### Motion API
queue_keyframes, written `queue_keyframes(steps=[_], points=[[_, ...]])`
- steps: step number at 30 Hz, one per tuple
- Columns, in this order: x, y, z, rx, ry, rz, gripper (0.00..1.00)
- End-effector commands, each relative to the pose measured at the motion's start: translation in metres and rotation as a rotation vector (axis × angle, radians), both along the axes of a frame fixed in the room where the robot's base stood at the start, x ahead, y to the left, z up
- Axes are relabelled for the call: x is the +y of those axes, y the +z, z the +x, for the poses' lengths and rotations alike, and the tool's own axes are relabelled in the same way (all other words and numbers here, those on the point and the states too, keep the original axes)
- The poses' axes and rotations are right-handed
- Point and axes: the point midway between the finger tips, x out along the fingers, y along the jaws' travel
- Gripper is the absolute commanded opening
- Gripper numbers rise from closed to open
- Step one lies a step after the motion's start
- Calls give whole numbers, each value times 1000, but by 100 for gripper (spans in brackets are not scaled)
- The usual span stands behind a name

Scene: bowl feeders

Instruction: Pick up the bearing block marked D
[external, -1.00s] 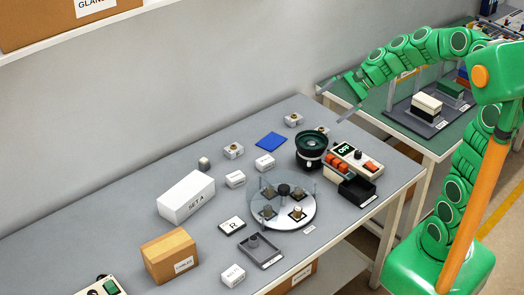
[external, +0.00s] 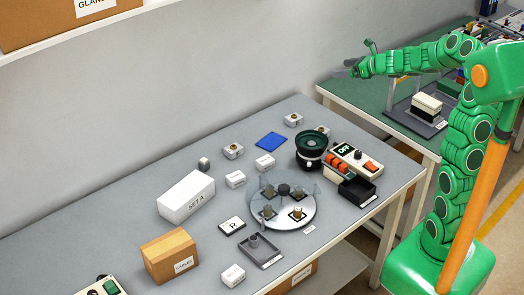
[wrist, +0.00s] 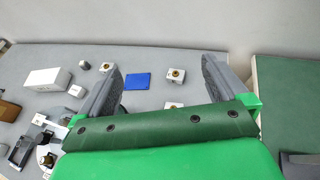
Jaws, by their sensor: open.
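Small pale bearing blocks with brass centres stand on the grey bench: one at the back (external: 293,120), one left of the blue pad (external: 233,151), and one behind the dark bowl feeder (external: 322,130), partly hidden. My gripper (external: 352,67) is open and empty, high above the bench's far end. Its two spread fingers (wrist: 162,66) frame the wrist view.
The blue pad (external: 271,141) lies flat. A dark bowl feeder (external: 310,150), control box (external: 356,158) and black tray (external: 357,189) stand at right. A round turntable (external: 283,222) carries several blocks. A white SET A box (external: 186,196) and cardboard box (external: 170,256) stand left.

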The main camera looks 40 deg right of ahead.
Motion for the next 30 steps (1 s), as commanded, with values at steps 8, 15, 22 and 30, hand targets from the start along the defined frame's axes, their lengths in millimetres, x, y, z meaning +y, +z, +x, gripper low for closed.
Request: queue_keyframes(steps=[8, 15, 22, 30], points=[[3, -40, 0, 1, 6, -1, 100], [5, -85, 0, 1, 8, 2, 100], [5, -146, 0, 3, 8, 5, 100], [4, -203, -1, 1, 8, -2, 100]])
